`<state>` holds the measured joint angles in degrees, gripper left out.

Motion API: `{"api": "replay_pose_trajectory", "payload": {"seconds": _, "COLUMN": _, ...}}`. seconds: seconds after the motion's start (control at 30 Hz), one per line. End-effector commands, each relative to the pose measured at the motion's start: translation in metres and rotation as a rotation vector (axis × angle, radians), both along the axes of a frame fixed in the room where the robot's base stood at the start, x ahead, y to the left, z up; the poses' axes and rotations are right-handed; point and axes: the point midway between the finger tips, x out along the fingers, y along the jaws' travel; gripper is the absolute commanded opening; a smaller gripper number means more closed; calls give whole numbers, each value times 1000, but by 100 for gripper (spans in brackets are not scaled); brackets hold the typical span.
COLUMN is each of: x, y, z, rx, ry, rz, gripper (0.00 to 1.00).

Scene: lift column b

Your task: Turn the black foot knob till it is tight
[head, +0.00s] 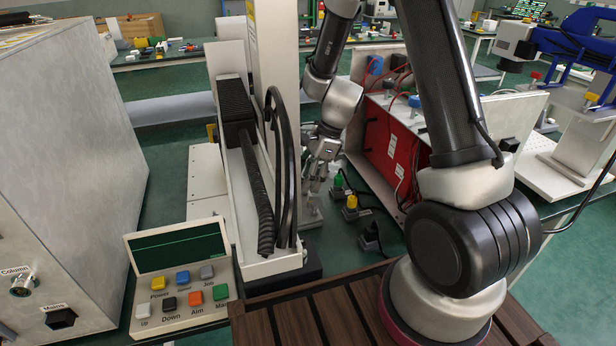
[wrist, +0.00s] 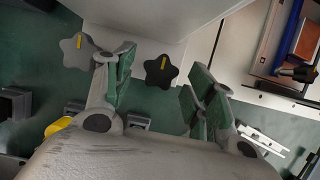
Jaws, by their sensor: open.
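The black foot knob (wrist: 161,70) is star-shaped with a yellow mark, and it shows in the wrist view beside the pale column base. My gripper (wrist: 158,80) is open, with one finger on each side of the knob in the picture. The fingers do not appear to touch it, and I cannot tell how far beyond the fingertips it lies. A grey star knob (wrist: 78,50) with a yellow mark is to the left, outside the left finger. In the head view my gripper (head: 320,168) is low, right of the column. I cannot make out the knobs there.
The lift column (head: 262,130) with black cables stands left of my gripper. A red panel (head: 388,150) is close on its right. A control box (head: 180,275) is at the front left.

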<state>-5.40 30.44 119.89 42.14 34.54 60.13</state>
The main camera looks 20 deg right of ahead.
Motion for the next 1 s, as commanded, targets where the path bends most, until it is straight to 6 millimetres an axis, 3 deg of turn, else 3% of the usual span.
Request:
{"api": "replay_pose_trajectory", "payload": {"seconds": 0.23, "x": 1, "y": -7, "z": 17, "rx": 1, "ry": -4, "rz": -1, "gripper": 55}}
{"api": "replay_pose_trajectory", "payload": {"seconds": 0.5, "x": 1, "y": -30, "z": 73, "rx": 1, "ry": -5, "rz": -1, "gripper": 55}}
{"api": "replay_pose_trajectory", "payload": {"seconds": 0.7, "x": 0, "y": -42, "z": 102, "rx": 0, "ry": -3, "rz": -1, "gripper": 55}}
{"api": "replay_pose_trajectory", "payload": {"seconds": 1.0, "x": -1, "y": -46, "z": 111, "rx": 0, "ry": 0, "rz": 0, "gripper": 55}}
